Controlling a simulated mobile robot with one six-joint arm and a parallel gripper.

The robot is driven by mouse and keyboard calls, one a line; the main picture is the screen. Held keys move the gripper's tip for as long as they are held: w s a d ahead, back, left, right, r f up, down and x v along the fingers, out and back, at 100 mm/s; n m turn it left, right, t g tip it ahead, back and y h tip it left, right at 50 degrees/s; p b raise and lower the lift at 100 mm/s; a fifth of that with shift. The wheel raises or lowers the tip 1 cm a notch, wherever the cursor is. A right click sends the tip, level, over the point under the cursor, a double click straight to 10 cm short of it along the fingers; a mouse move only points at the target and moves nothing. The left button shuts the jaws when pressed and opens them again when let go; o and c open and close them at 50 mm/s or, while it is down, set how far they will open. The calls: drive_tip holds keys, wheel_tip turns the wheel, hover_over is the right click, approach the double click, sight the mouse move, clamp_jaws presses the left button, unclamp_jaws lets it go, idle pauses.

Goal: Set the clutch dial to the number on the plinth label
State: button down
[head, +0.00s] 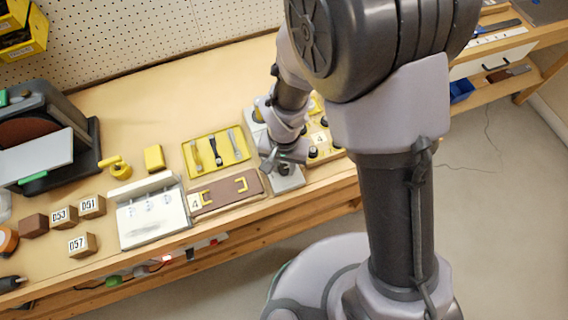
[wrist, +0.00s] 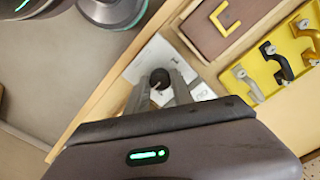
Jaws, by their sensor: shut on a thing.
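The clutch dial (wrist: 160,76) is a small dark round knob with a light pointer line, on a pale plate (wrist: 150,52). My gripper (wrist: 161,86) has one finger on each side of the knob and is shut on it. In the head view my gripper (head: 284,158) reaches down to the pale plate (head: 288,181) at the bench's front edge, and the knob is mostly hidden. Marks on the plate are too small to read. A white label (head: 195,202) reading 4 is at the left of a brown board (head: 226,194). Another label (head: 319,138) right of my gripper seems to read 4.
A yellow tray (head: 190,159) with several handles lies behind the brown board. A white box (head: 152,222) stands left of it. Wooden blocks (head: 82,245) labelled with numbers and a sander (head: 45,125) are farther left. The bench behind the tray is clear.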

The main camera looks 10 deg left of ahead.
sight(284, 168)
drive_tip(key=shift+n, duration=0.4)
drive_tip(key=n, duration=0.3)
drive_tip(key=shift+n, duration=0.4)
drive_tip(key=shift+n+p, duration=0.3)
drive_tip(key=shift+n, duration=1.9)
drive_tip(key=c, duration=1.1)
unclamp_jaws()
wheel_tip(284, 168, up, 18)
drive_tip(key=p, duration=0.6)
drive_tip(key=shift+f, duration=0.25)
